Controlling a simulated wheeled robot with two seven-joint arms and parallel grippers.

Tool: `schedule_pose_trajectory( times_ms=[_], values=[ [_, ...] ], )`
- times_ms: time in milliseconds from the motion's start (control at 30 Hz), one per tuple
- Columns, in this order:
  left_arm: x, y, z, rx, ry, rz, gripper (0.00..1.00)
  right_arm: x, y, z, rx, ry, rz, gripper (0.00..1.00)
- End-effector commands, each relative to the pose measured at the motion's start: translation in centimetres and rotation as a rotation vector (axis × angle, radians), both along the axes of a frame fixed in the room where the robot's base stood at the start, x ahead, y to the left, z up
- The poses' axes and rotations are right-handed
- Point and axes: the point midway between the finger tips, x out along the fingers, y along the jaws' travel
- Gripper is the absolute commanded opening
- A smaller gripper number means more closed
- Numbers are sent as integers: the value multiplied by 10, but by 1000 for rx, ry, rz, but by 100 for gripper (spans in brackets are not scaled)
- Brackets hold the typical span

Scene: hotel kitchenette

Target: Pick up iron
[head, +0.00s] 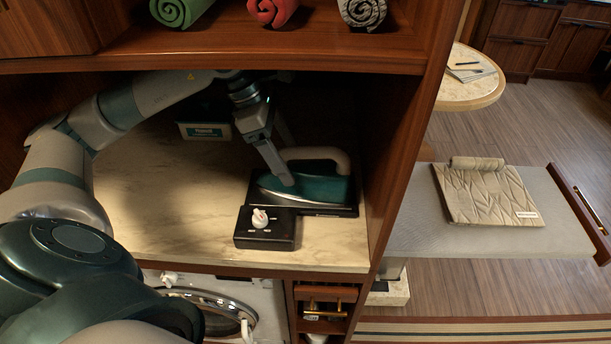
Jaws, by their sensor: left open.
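The iron (312,186) has a dark teal body and a beige handle. It sits on a black base on the marble-like counter inside the wooden niche, at the niche's right side. My left gripper (287,166) reaches in from the left and above. Its fingers point down, open, at the left part of the iron, with one finger in front of the body near the handle. I cannot tell whether it touches the iron. My right gripper is not in view.
A black box with a white knob (261,218) stands in front of the iron. A shelf with rolled towels (272,10) hangs above, and the niche's wooden side wall (404,130) is close on the right. The counter (165,210) is clear to the left.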

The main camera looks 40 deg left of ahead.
Motion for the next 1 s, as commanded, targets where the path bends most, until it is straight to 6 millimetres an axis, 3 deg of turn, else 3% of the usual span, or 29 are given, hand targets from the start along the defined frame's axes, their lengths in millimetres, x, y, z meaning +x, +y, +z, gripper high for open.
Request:
schedule_pose_trajectory(
  times_ms=[567, 900, 1000],
  values=[
    [4, -8, 0, 0, 1, 0, 75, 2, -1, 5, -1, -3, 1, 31],
    [22, -38, 3, -2, 1, -3, 75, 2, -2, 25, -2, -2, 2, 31],
    [25, -42, -12, -1, 5, 1, 75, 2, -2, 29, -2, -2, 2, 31]
  ],
)
